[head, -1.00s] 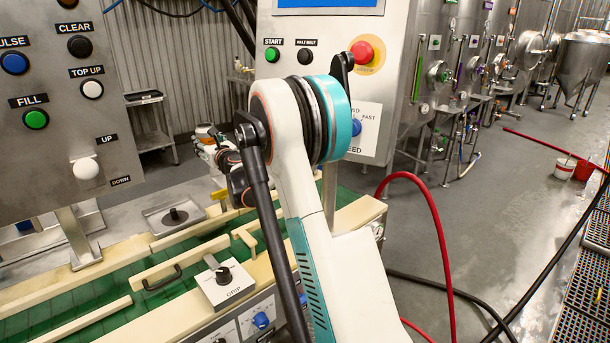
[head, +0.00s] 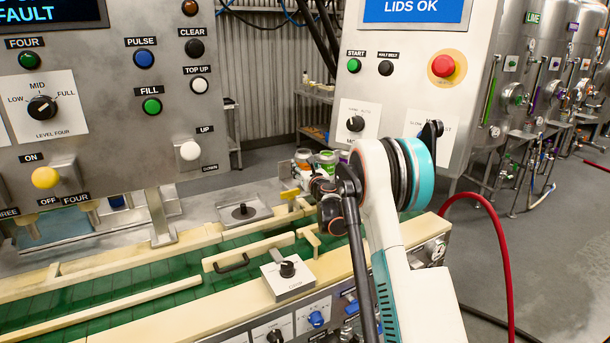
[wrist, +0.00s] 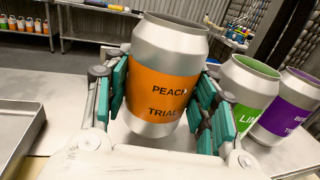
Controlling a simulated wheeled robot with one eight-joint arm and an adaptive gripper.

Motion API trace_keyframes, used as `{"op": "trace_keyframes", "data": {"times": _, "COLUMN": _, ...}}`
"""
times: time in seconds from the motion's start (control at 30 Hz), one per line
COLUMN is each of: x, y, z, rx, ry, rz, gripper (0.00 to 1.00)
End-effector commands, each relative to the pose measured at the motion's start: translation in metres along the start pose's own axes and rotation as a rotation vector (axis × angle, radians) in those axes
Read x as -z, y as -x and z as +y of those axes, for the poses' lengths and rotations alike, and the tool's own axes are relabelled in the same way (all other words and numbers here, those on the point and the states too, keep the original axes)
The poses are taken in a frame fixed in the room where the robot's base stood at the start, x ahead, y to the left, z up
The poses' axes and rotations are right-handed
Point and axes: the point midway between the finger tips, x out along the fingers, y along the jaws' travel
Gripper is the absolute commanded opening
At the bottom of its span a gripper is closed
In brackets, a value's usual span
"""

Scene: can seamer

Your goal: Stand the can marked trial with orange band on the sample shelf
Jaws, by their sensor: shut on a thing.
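The can with the orange band marked PEACH TRIAL (wrist: 163,88) is upright and open at the top in the wrist view. My gripper (wrist: 162,95) is shut on it, with teal pads on both sides of the band. I cannot tell whether its base touches the metal surface below. In the head view my gripper (head: 318,184) is small and partly hidden by my arm, beside the orange-banded can (head: 303,157). I cannot tell which shelf is the sample shelf.
A green-banded LIME can (wrist: 250,95) and a purple-banded can (wrist: 290,108) stand close on the right. A metal tray (wrist: 22,130) is at left. Behind is a rack with several small coloured containers (wrist: 28,25). The conveyor (head: 130,290) and control panels flank my arm.

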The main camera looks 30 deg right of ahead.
Motion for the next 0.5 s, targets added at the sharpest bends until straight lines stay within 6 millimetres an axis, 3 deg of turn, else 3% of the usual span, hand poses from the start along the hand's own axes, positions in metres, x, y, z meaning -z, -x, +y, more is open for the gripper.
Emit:
{"op": "trace_keyframes", "data": {"times": 0.1, "x": 0.018, "y": 0.0, "z": 0.0, "rx": 0.0, "ry": 0.0, "rz": 0.0, "gripper": 0.17}}
{"op": "trace_keyframes", "data": {"times": 0.5, "x": 0.022, "y": 0.0, "z": 0.0, "rx": 0.0, "ry": 0.0, "rz": 0.0, "gripper": 0.17}}
